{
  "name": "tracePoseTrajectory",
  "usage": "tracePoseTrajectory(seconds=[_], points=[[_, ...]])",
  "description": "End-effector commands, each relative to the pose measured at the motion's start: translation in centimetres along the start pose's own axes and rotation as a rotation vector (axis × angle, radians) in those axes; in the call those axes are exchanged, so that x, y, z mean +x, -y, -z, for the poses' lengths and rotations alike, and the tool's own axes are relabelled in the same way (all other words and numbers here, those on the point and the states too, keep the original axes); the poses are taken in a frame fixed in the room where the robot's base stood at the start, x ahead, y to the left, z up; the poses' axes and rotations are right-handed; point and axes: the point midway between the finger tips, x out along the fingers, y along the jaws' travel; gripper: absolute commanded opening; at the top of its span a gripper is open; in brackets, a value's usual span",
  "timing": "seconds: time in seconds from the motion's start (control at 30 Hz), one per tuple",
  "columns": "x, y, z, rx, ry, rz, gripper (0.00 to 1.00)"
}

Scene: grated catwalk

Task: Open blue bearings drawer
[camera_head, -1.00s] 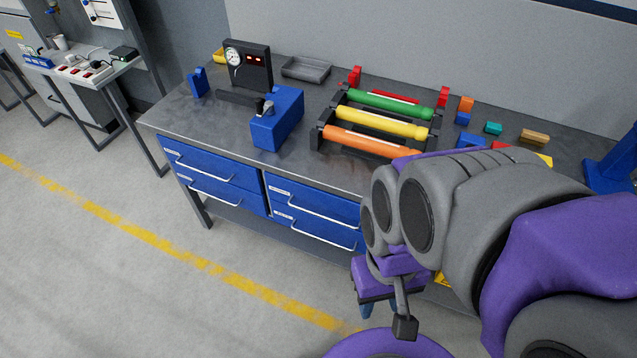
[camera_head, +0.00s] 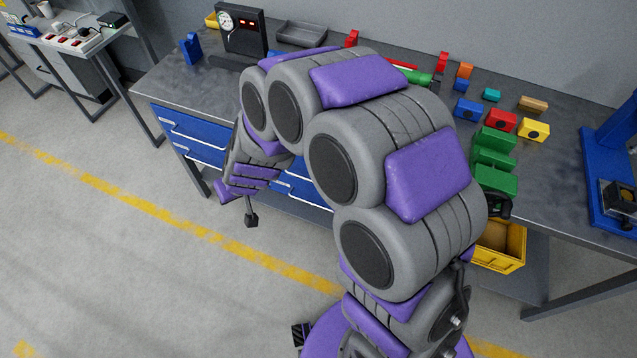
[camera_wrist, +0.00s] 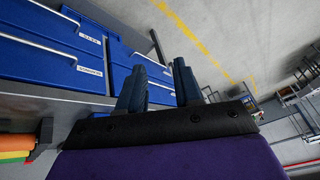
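Blue drawers sit under the bench. In the head view, the upper left drawer (camera_head: 185,123) and the one below it (camera_head: 207,151) look shut. The right pair (camera_head: 302,185) is mostly hidden by my arm. The wrist view shows drawer fronts close up, rotated, with pale bar handles; one drawer front (camera_wrist: 50,68) has a small label (camera_wrist: 90,71) I cannot read surely. My gripper's two blue fingers (camera_wrist: 159,78) stand apart with nothing seen between them, beside the drawer fronts. In the head view, my gripper (camera_head: 246,187) is in front of the drawers, its fingers unclear.
The bench top (camera_head: 560,135) carries a gauge box (camera_head: 240,32), a grey tray (camera_head: 300,33), coloured blocks (camera_head: 501,121) and a blue stand (camera_head: 605,150). A yellow bin (camera_head: 500,246) sits below. The floor (camera_head: 110,270) at left is clear.

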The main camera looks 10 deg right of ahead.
Motion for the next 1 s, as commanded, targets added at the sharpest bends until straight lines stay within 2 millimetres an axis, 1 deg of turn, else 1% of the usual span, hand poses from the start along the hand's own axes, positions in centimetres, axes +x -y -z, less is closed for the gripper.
tracePoseTrajectory(seconds=[0.03, 0.1, 0.17, 0.2, 0.3, 0.37, 0.4, 0.5, 0.57, 0.6, 0.73, 0.8, 0.87, 0.9, 1.0], points=[[1.9, 0.1, -0.1, -0.011, -0.008, -0.024, 0.34], [4.3, -0.2, 0.0, -0.026, -0.028, -0.069, 0.34], [6.2, -0.6, -0.1, -0.042, -0.045, -0.113, 0.34], [7.5, -0.9, -0.5, -0.053, -0.049, -0.145, 0.34], [10.4, -2.1, -1.2, -0.09, -0.066, -0.24, 0.34], [11.9, -3.0, -1.9, -0.117, -0.074, -0.302, 0.34], [12.9, -3.6, -2.5, -0.137, -0.073, -0.344, 0.34], [14.8, -5.4, -3.9, -0.195, -0.077, -0.463, 0.34], [15.7, -6.5, -4.8, -0.235, -0.076, -0.539, 0.34], [16.3, -7.4, -5.6, -0.265, -0.07, -0.59, 0.34], [17.0, -10.3, -8.0, -0.374, -0.055, -0.77, 0.34], [17.0, -11.8, -9.3, -0.444, -0.041, -0.872, 0.34], [16.6, -13.1, -10.3, -0.506, -0.031, -0.962, 0.34], [16.3, -14.0, -10.9, -0.549, -0.021, -1.021, 0.34], [15.2, -15.6, -12.0, -0.649, -0.004, -1.157, 0.34]])
